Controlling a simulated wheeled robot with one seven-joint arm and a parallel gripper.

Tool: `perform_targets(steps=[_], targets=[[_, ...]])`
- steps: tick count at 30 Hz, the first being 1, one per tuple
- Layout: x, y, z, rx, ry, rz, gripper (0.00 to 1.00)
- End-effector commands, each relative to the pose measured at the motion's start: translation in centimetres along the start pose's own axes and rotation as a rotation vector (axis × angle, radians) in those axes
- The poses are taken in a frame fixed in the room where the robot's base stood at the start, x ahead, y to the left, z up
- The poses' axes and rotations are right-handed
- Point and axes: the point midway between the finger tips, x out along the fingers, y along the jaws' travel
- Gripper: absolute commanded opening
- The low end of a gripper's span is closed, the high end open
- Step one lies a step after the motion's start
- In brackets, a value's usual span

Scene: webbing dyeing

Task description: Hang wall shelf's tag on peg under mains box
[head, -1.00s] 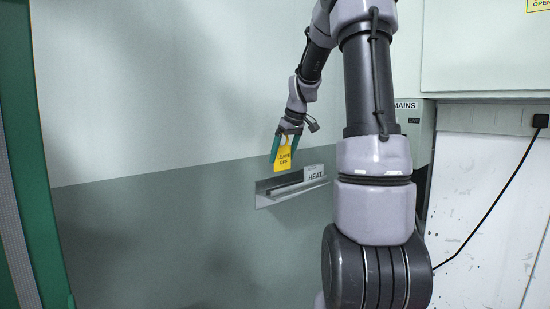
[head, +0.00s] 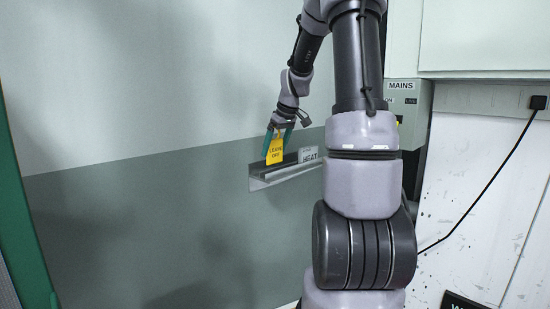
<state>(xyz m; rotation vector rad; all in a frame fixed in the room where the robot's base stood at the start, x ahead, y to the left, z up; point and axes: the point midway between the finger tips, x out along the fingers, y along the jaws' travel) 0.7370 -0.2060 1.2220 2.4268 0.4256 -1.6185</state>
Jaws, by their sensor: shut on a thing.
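A yellow tag (head: 275,151) with dark lettering, seemingly "LEAVE OFF", is held in my gripper (head: 277,140). The teal fingers are shut on it, and it hangs just above the left part of the grey wall shelf (head: 262,184). The mains box (head: 418,105), labelled "MAINS", is on the wall at right. The peg under the box cannot be made out; my arm hides part of that area.
A card reading "HEAT" (head: 309,155) stands at the shelf's right end. A black cable (head: 497,170) runs down from a socket (head: 538,102) on the right wall. A green upright (head: 28,235) edges the left. The wall left of the shelf is bare.

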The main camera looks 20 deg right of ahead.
Motion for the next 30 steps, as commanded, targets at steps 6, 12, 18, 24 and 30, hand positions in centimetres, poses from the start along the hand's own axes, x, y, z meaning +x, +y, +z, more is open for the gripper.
perform_targets(steps=[6, 12, 18, 24, 30], targets=[[3.2, -0.1, 1.4, 0.001, -0.004, -0.003, 0.39], [3.5, 0.0, 1.5, 0.0, -0.001, 0.0, 0.39], [3.7, 0.0, 1.6, 0.0, -0.002, -0.001, 0.39], [3.9, 0.0, 1.6, 0.0, -0.001, -0.001, 1.0], [3.9, 0.0, 1.7, 0.0, -0.001, 0.0, 1.0]])
